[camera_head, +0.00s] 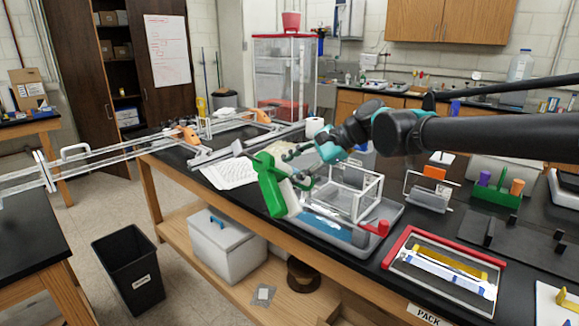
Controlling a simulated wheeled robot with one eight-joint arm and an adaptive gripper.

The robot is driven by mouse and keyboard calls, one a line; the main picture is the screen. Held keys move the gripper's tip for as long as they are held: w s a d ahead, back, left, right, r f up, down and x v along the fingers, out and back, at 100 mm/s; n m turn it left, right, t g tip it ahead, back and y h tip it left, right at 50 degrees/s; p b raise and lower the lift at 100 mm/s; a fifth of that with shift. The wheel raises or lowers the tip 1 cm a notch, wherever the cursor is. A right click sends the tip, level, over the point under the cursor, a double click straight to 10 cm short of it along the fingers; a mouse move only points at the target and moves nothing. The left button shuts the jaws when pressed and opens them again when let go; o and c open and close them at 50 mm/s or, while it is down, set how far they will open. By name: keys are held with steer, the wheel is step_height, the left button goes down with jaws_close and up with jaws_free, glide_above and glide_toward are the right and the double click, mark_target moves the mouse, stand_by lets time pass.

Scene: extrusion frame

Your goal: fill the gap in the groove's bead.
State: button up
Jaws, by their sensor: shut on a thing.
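My gripper (302,179) is shut on a green and white tool (270,186) that looks like a dispenser. The tool is tilted and held above the left part of a grey tray (392,217) at the bench's front edge. A small open frame of pale extrusions (372,199) stands in the tray, just right of the tool. My arm comes in from the right and covers part of the view behind the frame. The groove, its bead and any gap are too small to make out. I cannot tell whether the tool touches anything.
A red handle-like piece (377,228) is at the tray's right. A red-edged case (400,243) with yellow and white strips lies farther right. A green holder (495,193), a small rack (428,191) and paper sheets (229,173) are on the bench. A black bin (128,268) stands on the floor.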

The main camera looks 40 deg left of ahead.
steer(key=shift+f, duration=2.45)
steer(key=s+d, duration=0.1)
steer(key=d, duration=0.9)
steer(key=shift+d, duration=0.3)
steer(key=shift+d, duration=0.15)
stand_by(0.5)
stand_by(0.5)
step_height(320, 180, up, 9)
stand_by(1.1)
stand_by(0.7)
